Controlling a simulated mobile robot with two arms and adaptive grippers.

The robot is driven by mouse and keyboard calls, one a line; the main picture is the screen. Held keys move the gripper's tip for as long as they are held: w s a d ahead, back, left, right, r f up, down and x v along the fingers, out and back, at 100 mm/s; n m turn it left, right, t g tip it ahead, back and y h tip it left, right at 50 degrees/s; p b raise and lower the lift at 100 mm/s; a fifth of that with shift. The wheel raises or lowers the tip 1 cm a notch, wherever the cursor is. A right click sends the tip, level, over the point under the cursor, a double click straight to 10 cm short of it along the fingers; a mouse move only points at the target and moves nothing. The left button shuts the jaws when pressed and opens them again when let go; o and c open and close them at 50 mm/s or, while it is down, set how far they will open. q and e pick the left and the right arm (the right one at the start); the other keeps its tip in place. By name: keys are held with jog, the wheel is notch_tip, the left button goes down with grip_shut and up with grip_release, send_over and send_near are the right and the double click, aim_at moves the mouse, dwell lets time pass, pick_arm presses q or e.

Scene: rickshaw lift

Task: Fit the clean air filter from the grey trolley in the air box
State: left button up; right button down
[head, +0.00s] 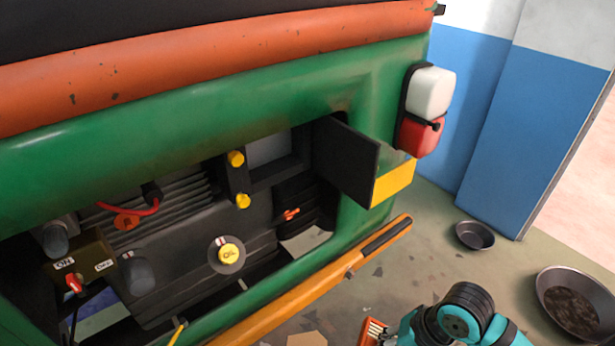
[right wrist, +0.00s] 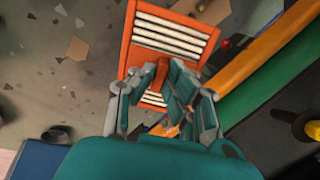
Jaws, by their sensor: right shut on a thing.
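The air filter (right wrist: 172,38), an orange frame with white pleats, is in my right gripper (right wrist: 158,88) in the right wrist view. The gripper's fingers are shut on its orange middle part. In the head view only a corner of the filter (head: 373,331) shows at the bottom edge, beside my teal right wrist. The air box (head: 268,150) appears to be the dark box in the engine bay, with a grey interior, two yellow knobs at its left and a dark flap (head: 346,160) swung open to the right. The filter is well below and right of it. My left gripper and the trolley are not visible.
An orange bar (head: 310,290) runs along the bay's lower edge. Two pans, one small (head: 475,235) and one large (head: 575,302), lie on the floor.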

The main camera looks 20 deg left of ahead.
pick_arm(q)
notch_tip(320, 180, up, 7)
jog(key=p, duration=0.6)
pick_arm(e)
jog(key=w+a+r+m+t+y, duration=0.25)
jog(key=w+a+r, duration=0.3)
jog(key=r, duration=0.35)
jog(key=w+a+r+m+t+y, duration=0.2)
jog(key=w+a+r+t+y, duration=0.2)
jog(key=a+r, duration=0.3)
jog(key=w+a+r+m+t+y, duration=0.2)
jog(key=w+a+r+t+y, duration=0.25)
jog(key=r, duration=0.55)
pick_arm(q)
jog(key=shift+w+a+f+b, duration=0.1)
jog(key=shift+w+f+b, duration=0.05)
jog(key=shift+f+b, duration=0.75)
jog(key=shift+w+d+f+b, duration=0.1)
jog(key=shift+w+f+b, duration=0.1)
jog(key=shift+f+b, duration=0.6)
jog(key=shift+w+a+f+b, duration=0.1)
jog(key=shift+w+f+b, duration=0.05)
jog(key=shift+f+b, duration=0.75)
pick_arm(e)
jog(key=f+x, duration=0.1)
jog(key=x, duration=1.1)
jog(key=shift+a+g+h, duration=0.25)
jog(key=shift+g+h, duration=0.05)
